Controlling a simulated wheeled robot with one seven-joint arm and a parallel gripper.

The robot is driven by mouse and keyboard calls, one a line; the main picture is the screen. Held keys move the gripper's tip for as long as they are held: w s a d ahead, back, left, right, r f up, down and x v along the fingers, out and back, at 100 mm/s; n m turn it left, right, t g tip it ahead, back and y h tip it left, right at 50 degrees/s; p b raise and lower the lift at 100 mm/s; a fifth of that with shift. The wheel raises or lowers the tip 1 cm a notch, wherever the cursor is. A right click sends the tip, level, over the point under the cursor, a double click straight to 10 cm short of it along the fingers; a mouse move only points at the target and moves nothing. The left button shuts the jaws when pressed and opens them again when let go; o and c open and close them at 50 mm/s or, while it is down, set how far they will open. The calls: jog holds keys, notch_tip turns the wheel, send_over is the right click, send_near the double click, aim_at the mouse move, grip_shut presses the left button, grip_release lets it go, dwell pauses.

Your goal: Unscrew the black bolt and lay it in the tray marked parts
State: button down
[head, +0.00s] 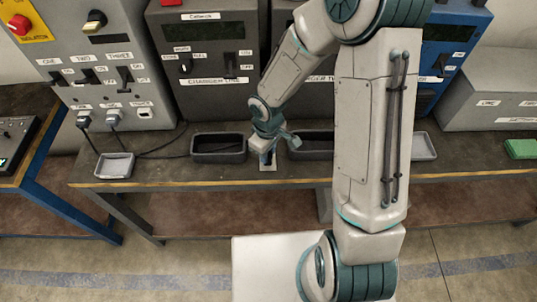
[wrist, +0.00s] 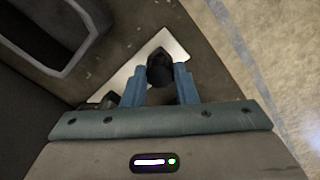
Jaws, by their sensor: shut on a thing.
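My gripper (head: 268,152) is low over the bench, and its blue fingers (wrist: 168,88) show in the wrist view. They are shut on the black bolt (wrist: 160,66), whose dark rounded end shows between the fingertips. The bolt is over a pale plate (wrist: 133,76), which also shows under my gripper in the head view (head: 268,168). I cannot tell whether the bolt is still in the plate. A dark tray (head: 218,160) is just left of my gripper, and a second dark tray (head: 312,155) is to the right, partly behind my arm. I can read no "parts" mark on any tray.
A small grey tray (head: 114,176) is at the bench's left, and a pale tray (head: 428,147) is at the right. Control cabinets (head: 205,100) with switches stand along the back. Cables (head: 160,148) lie behind the left trays. A green block (head: 521,149) is far right.

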jog(key=n+p, duration=0.3)
jog(key=n, duration=0.4)
jog(key=shift+r, duration=0.2)
jog(key=shift+f, duration=0.15)
jog(key=shift+r+p, duration=2.1)
jog(key=shift+r, duration=0.45)
jog(key=shift+f, duration=0.1)
